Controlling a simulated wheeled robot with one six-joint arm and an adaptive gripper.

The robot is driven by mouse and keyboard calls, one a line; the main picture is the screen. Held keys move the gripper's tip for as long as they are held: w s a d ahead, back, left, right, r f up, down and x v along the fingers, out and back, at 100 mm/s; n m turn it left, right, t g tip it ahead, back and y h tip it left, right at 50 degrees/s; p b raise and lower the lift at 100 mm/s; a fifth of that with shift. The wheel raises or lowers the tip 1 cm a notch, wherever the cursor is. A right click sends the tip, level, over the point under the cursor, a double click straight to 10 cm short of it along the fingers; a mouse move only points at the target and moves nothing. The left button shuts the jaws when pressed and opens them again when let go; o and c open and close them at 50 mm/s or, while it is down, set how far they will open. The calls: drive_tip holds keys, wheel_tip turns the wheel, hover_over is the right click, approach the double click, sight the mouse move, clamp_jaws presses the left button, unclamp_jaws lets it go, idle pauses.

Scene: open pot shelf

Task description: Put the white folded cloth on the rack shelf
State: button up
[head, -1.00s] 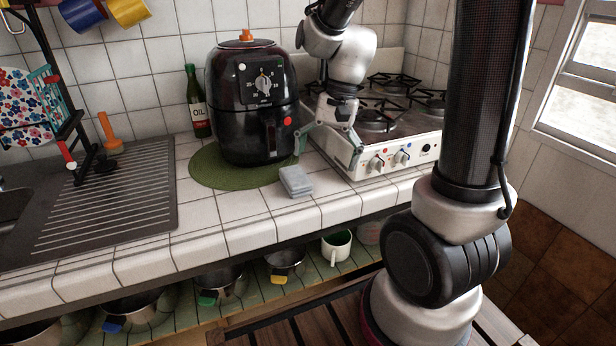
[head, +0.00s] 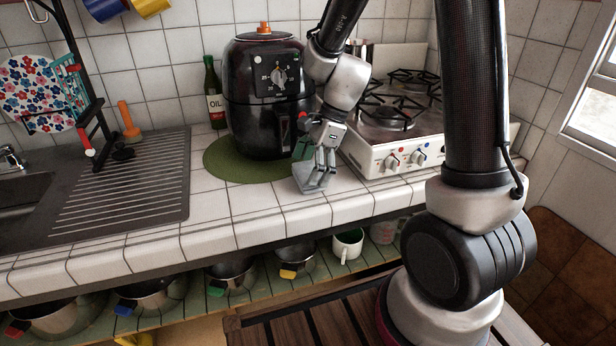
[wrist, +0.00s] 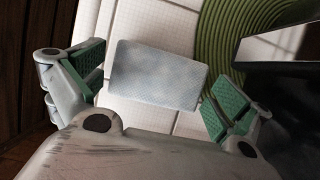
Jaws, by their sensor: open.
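The folded cloth (head: 303,174) lies on the white tiled counter, in front of the green round mat. It looks pale grey-white and its right part is hidden behind my gripper (head: 318,180) in the head view. In the wrist view the cloth (wrist: 158,76) is a flat rectangle between the two green-padded fingers of my gripper (wrist: 157,88). The fingers are spread, with gaps on both sides of the cloth. A slatted wooden surface (head: 290,331) shows at the bottom of the head view; I cannot tell whether it is the rack shelf.
A black air fryer (head: 266,95) stands on the green mat (head: 222,165) close behind my gripper. A gas stove (head: 400,155) is to the right, an oil bottle (head: 214,95) to the left. Several pots and a white mug (head: 347,245) stand under the counter. The counter front is clear.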

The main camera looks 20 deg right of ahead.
drive_tip(key=shift+a+f, duration=0.15)
drive_tip(key=shift+f, duration=0.3)
drive_tip(key=shift+c, duration=0.2)
drive_tip(key=c, duration=0.7)
drive_tip(key=shift+r, duration=0.2)
drive_tip(key=shift+c, duration=0.2)
